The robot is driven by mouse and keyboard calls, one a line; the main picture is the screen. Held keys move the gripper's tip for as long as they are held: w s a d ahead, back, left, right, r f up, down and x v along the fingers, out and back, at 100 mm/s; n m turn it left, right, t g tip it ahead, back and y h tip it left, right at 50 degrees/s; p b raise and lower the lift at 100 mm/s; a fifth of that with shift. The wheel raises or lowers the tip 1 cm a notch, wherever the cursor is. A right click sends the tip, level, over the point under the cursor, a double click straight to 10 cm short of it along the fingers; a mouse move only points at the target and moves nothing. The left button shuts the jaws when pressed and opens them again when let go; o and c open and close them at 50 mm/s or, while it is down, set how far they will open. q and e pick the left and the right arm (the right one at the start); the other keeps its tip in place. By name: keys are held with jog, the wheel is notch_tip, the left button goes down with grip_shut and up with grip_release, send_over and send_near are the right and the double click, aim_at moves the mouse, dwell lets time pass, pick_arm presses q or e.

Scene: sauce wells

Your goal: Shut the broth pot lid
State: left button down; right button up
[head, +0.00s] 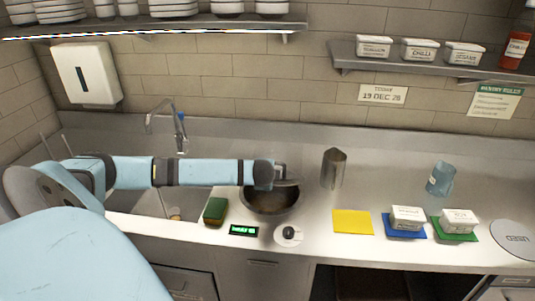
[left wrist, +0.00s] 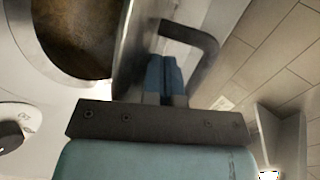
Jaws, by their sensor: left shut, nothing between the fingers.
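The broth pot (head: 270,207) is a dark round pot set in the counter, and its mouth is open. Brown broth (left wrist: 75,40) shows inside it in the left wrist view. Its metal lid (left wrist: 137,45) stands raised, seen nearly edge-on at the pot's side, with a bent grey handle (left wrist: 208,42) on its outer face. My left gripper (left wrist: 166,72) is shut and empty, its blue fingers on the handle side of the lid, close to it; I cannot tell whether they touch. In the head view the gripper (head: 283,173) is at the pot's back edge, partly hiding the lid. My right gripper is not in view.
A round dial (head: 288,235), a green display (head: 243,230) and a sponge (head: 215,211) lie in front of the pot. A metal cup (head: 333,168) stands behind right. A faucet (head: 180,130) stands at left.

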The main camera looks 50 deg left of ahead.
pick_arm(q)
notch_tip(320, 180, down, 9)
jog(key=s+d+t+y+b, duration=0.1)
jog(key=s+b, duration=0.1)
jog(key=b, duration=0.1)
jog(key=shift+d+t+y, duration=0.3)
jog(key=shift+d, duration=0.05)
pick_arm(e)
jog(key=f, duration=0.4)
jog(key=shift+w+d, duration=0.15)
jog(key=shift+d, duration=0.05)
